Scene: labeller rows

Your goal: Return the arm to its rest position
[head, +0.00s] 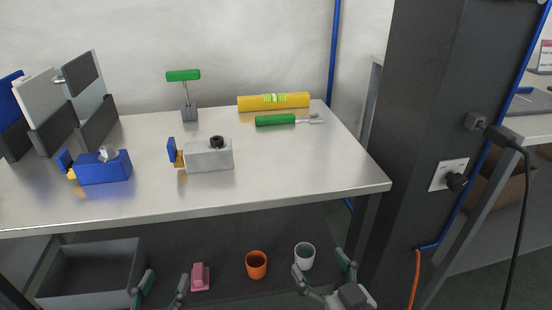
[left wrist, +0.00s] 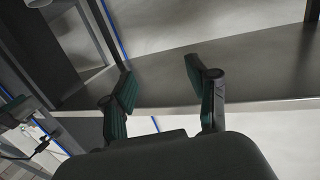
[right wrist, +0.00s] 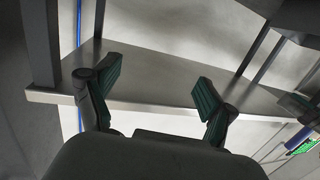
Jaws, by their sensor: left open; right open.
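My left gripper (head: 160,290) is at the bottom of the head view, in front of the table's lower shelf. It is open with nothing between its fingers, as the left wrist view (left wrist: 160,85) also shows. My right gripper (head: 324,275) is at the bottom of the head view, further right, also open. The right wrist view (right wrist: 152,85) shows nothing between its fingers. Both grippers are apart from the objects on the tabletop.
The metal table (head: 270,185) bears a blue labeller (head: 105,172), a grey labeller (head: 208,156), a green-handled tool (head: 275,120), a yellow roll (head: 290,101) and a green-topped stand (head: 183,76). Below are a grey bin (head: 92,275), pink object (head: 200,277), orange cup (head: 256,265) and white cup (head: 304,256). A dark pillar (head: 425,120) stands right.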

